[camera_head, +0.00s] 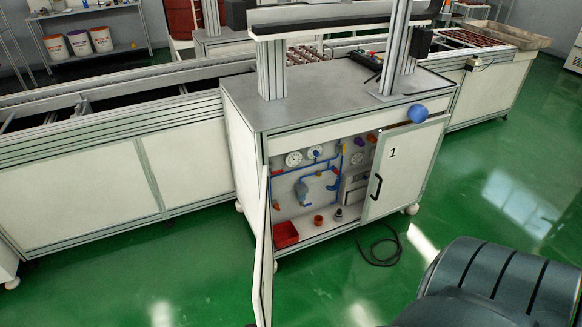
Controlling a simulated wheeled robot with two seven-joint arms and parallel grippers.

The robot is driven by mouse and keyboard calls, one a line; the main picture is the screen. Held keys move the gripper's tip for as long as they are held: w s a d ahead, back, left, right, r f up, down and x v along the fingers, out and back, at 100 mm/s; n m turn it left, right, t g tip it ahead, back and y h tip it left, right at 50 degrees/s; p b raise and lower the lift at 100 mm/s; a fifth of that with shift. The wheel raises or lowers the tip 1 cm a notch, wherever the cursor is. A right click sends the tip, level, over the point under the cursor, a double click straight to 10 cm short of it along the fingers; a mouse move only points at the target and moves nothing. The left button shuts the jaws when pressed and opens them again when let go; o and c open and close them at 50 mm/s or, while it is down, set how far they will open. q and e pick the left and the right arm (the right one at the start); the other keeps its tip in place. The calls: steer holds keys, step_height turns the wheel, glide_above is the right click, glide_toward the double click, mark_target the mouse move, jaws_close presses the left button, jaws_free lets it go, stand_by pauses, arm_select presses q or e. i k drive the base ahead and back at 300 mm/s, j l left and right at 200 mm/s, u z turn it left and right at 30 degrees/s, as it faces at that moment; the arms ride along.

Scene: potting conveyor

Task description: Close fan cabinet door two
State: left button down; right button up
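The cabinet (335,104) stands in the middle, with its front facing me. Its left door (259,265) is swung wide open towards me and shows nearly edge-on; no number shows on it. Through the open left side, gauges (293,159), blue pipes (305,176) and a red box (285,234) show inside. Neither of my grippers is in view.
A blue ball-shaped knob (417,112) is at the cabinet's upper right front. A black cable (382,248) lies on the green floor before the cabinet. Conveyors (90,172) run to both sides. The floor at lower left is clear.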

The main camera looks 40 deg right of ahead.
mark_target(259, 273)
steer(key=i+j+z, duration=0.15)
steer(key=z, duration=0.25)
steer(key=i+j+z, duration=0.1)
steer(key=z, duration=0.3)
steer(key=j+z, duration=0.4)
steer(key=i+j+z, duration=0.1)
steer(key=z, duration=0.25)
steer(key=j+z, duration=0.25)
steer(key=j, duration=0.2)
steer(key=i+j+z, duration=0.1)
steer(key=j+z, duration=0.2)
steer(key=j, duration=0.15)
